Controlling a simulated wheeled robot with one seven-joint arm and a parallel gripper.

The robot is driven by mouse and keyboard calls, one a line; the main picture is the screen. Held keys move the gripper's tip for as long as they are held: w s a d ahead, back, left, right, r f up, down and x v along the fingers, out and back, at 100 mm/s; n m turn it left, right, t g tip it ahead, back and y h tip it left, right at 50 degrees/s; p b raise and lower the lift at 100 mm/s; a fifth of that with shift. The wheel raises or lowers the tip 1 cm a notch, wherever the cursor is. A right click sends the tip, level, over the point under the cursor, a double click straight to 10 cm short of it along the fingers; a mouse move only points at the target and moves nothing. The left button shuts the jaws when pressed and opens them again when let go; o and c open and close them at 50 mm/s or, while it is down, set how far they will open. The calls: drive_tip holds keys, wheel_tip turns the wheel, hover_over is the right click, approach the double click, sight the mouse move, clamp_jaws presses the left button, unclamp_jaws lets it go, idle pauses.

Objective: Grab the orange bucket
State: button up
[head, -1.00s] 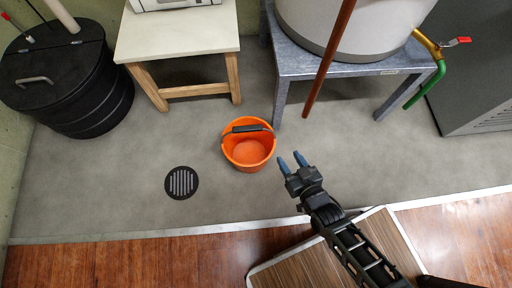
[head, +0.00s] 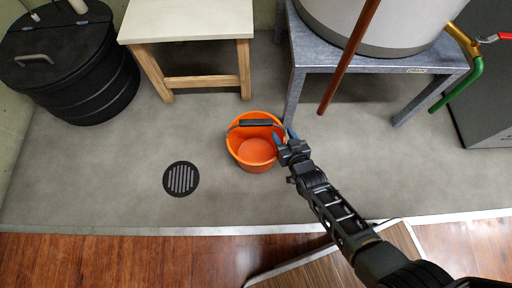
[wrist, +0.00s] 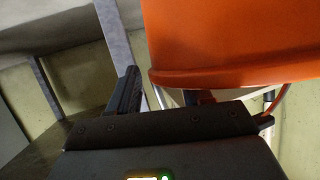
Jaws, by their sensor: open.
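The orange bucket (head: 254,148) stands upright on the grey floor in the head view, with its dark handle grip (head: 256,123) lying along the far side of the rim. In the wrist view the bucket (wrist: 232,40) fills the upper right, very close. A dark finger (wrist: 127,92) shows left of the bucket there; the other finger is hard to make out.
A metal stand (head: 297,75) carrying a white tank (head: 375,22) is behind and right, with a brown pipe (head: 350,55) hanging near my arm. A wooden table (head: 186,28) stands behind the bucket. A floor drain (head: 181,179) and free floor lie to the left.

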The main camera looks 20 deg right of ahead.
drive_tip(key=shift+w+f, duration=0.25)
drive_tip(key=shift+w, duration=0.2)
drive_tip(key=shift+c, duration=0.3)
clamp_jaws()
